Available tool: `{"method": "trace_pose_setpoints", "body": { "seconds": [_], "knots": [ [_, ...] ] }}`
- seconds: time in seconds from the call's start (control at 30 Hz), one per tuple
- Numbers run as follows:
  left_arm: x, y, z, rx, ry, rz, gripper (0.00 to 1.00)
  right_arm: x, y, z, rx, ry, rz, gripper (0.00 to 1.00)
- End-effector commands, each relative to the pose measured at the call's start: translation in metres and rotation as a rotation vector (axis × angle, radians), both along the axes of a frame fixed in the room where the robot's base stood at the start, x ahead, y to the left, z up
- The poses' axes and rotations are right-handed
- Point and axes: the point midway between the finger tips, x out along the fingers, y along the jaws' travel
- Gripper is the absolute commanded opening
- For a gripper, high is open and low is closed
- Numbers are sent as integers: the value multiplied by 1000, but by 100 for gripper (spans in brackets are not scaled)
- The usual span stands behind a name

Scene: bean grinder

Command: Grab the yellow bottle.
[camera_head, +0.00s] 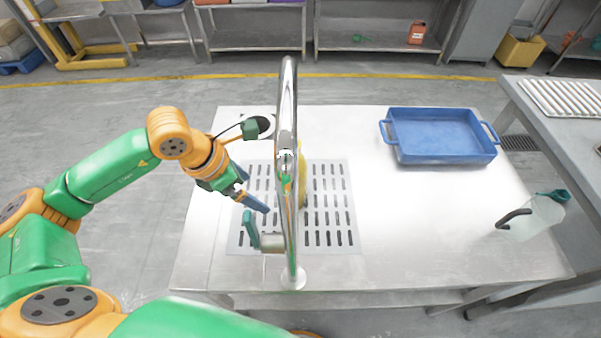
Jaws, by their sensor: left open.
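A yellow bottle (302,172) stands on the slotted drain plate, mostly hidden behind a tall chrome column; only a thin strip of it shows at the column's right edge. My left gripper (256,193) is to the left of the column and the bottle, over the drain plate, fingers pointing right and down. It is open, with nothing seen between its blue fingers. A gap shows between the gripper and the bottle. My right gripper is not in view.
The chrome column (287,120) rises from the table's front edge, with a teal handle (250,229) low on its left. A blue tray (440,138) sits at the back right, a clear jug (533,220) at the right. The table between is clear.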

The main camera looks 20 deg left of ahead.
Motion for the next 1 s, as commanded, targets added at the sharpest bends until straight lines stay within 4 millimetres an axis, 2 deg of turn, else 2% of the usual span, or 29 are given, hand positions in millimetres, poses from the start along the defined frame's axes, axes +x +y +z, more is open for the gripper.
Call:
{"method": "trace_pose_setpoints", "body": {
  "seconds": [0.03, 0.27, 0.47, 0.6, 0.77, 0.87, 1.0],
  "knots": [
    [9, -9, 6, -8, 0, -1, 100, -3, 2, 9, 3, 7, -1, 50],
    [32, -30, 3, -6, 0, 1, 100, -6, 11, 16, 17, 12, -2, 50],
    [62, -59, 4, -4, 1, -1, 100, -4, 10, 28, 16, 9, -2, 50],
    [66, -62, -10, -2, 3, 2, 100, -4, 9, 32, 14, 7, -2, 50],
    [66, -61, -11, -1, 1, 1, 100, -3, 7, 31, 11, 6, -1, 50],
    [66, -61, -11, -1, 1, 1, 78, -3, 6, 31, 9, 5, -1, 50],
    [66, -61, -11, -2, 1, 2, 41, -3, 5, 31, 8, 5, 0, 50]
  ]
}}
